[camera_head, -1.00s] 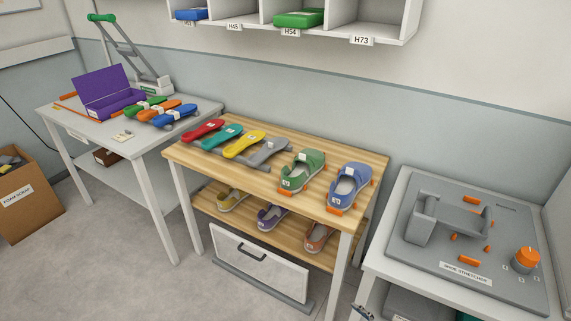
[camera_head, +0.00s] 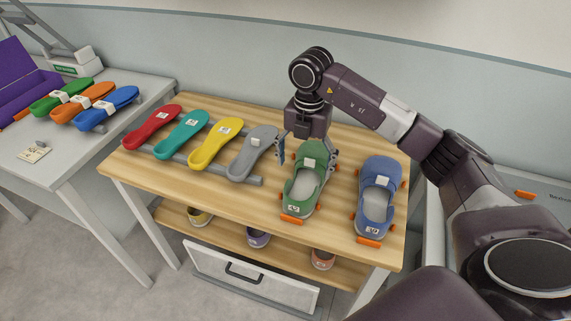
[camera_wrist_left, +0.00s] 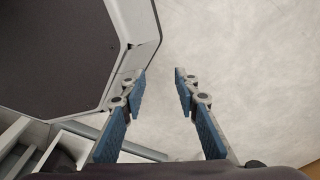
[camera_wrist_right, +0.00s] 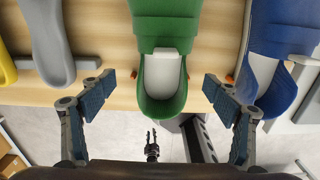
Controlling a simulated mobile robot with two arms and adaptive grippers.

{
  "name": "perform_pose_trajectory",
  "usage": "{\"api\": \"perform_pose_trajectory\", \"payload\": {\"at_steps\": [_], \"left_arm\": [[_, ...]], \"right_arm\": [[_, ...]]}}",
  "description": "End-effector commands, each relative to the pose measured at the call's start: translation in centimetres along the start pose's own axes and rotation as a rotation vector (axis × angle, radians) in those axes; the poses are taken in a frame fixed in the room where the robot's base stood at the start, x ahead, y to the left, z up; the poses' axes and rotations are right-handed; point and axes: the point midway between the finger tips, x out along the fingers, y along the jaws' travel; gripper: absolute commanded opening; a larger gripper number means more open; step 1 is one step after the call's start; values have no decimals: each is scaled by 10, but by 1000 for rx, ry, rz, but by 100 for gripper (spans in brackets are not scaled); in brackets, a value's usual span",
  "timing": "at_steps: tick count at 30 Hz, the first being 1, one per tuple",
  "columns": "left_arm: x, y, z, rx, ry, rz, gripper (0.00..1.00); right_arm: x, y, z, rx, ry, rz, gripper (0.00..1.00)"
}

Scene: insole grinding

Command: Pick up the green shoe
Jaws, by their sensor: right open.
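The green shoe (camera_head: 306,177) stands on the wooden table, between the grey insole and the blue shoe. My right gripper (camera_head: 304,150) is at the shoe's back end in the head view, pointing down, with its fingers apart on either side of the shoe. In the right wrist view the green shoe (camera_wrist_right: 162,88) shows between the open fingers of the right gripper (camera_wrist_right: 160,88), with visible gaps on both sides. My left gripper (camera_wrist_left: 160,75) shows only in the left wrist view, open and empty above the floor.
The blue shoe (camera_head: 377,195) stands close on the right. The grey insole (camera_head: 252,152) and yellow insole (camera_head: 215,144) lie on the left. The wooden table (camera_head: 150,180) has orange stops around both shoes. More shoes sit on the shelf below.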

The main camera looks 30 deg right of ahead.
Motion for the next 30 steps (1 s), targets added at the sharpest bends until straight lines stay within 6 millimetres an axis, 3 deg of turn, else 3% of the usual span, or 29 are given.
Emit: {"api": "perform_pose_trajectory", "payload": {"at_steps": [6, 11, 18, 22, 26, 30], "left_arm": [[-6, 5, 30, 0, -42, 6, 29], [-16, 6, 40, 1, -57, 7, 29], [-22, 2, 24, 2, -35, 3, 29], [-21, 0, 9, 3, -13, 1, 29], [-20, 0, 9, 3, -13, 1, 29], [-21, 1, 14, 3, -21, 1, 29]], "right_arm": [[20, -3, 2, 7, -9, -12, 82], [39, -2, -1, 6, -5, -12, 82], [72, -1, -1, 5, -6, -10, 82], [76, 0, -1, 4, -8, -7, 82], [76, 0, -1, 4, -8, -7, 82], [76, 0, -1, 4, -7, -7, 68]]}}
